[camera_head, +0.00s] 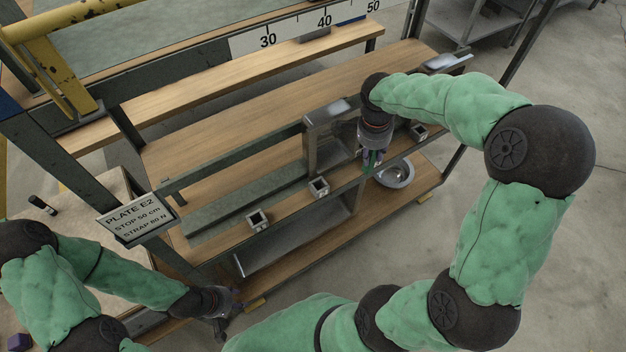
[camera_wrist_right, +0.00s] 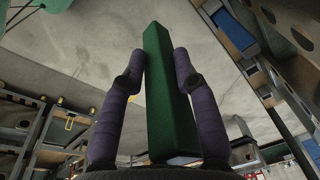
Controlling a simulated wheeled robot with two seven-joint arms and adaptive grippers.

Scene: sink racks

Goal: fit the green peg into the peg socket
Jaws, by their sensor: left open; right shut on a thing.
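My right gripper (camera_head: 373,160) is shut on the green peg (camera_wrist_right: 165,100), a long square bar between its two purple-wrapped fingers (camera_wrist_right: 155,75). In the head view the green peg (camera_head: 367,162) shows only as a small strip by the fingers, above the front rail of the rack. Small square metal sockets sit along that rail: a left one (camera_head: 258,219), a middle one (camera_head: 319,187) and a right one (camera_head: 418,131). I cannot tell which is the peg socket. The peg is right of the middle socket. My left gripper (camera_head: 222,308) is open and empty, low at the rack's front left.
A round metal bowl (camera_head: 396,172) is just right of and below the right gripper. A metal bracket (camera_head: 325,140) stands left of it. A sign plate (camera_head: 135,217) juts out at left. The wooden shelf (camera_head: 240,125) behind is mostly bare.

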